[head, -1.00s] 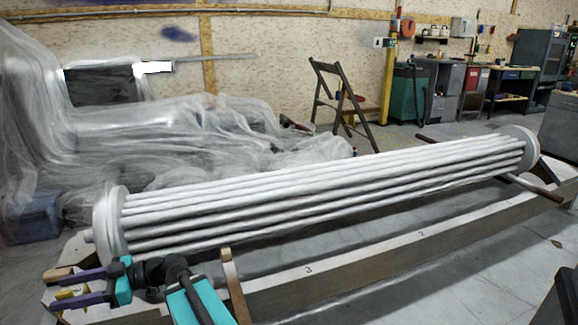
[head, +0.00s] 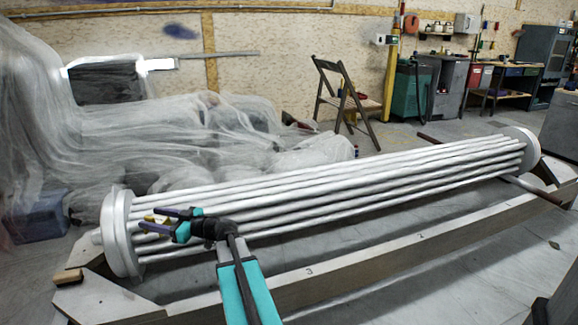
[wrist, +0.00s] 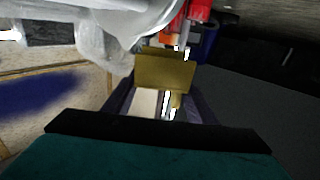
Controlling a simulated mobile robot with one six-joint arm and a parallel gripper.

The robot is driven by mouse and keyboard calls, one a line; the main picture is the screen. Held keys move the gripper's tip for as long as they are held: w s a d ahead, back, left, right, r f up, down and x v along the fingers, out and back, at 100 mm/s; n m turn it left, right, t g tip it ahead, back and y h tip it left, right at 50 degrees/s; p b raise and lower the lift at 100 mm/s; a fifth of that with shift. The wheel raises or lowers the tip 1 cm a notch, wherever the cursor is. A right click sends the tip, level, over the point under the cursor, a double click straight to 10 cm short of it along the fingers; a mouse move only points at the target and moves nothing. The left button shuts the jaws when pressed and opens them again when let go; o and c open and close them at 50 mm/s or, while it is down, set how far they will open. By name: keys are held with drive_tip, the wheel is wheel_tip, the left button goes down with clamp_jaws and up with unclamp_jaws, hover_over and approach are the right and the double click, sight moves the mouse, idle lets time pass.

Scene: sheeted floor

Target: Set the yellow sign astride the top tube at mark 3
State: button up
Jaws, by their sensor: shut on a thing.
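The yellow sign (head: 158,218) is small in the head view. It shows as a folded yellow plate (wrist: 165,71) between the fingers in the wrist view. My gripper (head: 151,222) is shut on it, in front of the bundle's left end in the picture. I cannot tell the gap to the tubes. The bundle of long grey tubes (head: 330,188) lies level between two round end plates. Its top tube (head: 350,164) runs along the upper edge and looks bare. Mark 3 (head: 309,272) is on the front beam, to the right of my gripper.
The left end plate (head: 118,232) stands close by my gripper. A wooden block (head: 67,277) lies at the left. Plastic sheeting (head: 190,140) covers things behind the bundle. A folding chair (head: 342,98) stands farther back. Floor in front of the beam (head: 420,240) is clear.

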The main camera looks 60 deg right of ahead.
drive_tip(key=d+r+m+t+h+p, duration=0.1)
drive_tip(key=d+m+h+p, duration=0.3)
drive_tip(key=d, duration=1)
drive_tip(key=m+g+h+p, duration=0.3)
drive_tip(key=m+h+p, duration=0.3)
drive_tip(key=h, duration=0.7)
hover_over(291, 192)
drive_tip(key=m, duration=0.1)
drive_tip(key=shift+f+b, duration=0.25)
drive_tip(key=shift+b, duration=0.15)
drive_tip(key=shift+w+p, duration=0.1)
drive_tip(key=shift+p, duration=0.6)
drive_tip(key=shift+f+b, duration=1.3)
drive_tip(key=shift+f, duration=3.25)
drive_tip(key=shift+f+p, duration=0.1)
drive_tip(key=shift+p, duration=0.25)
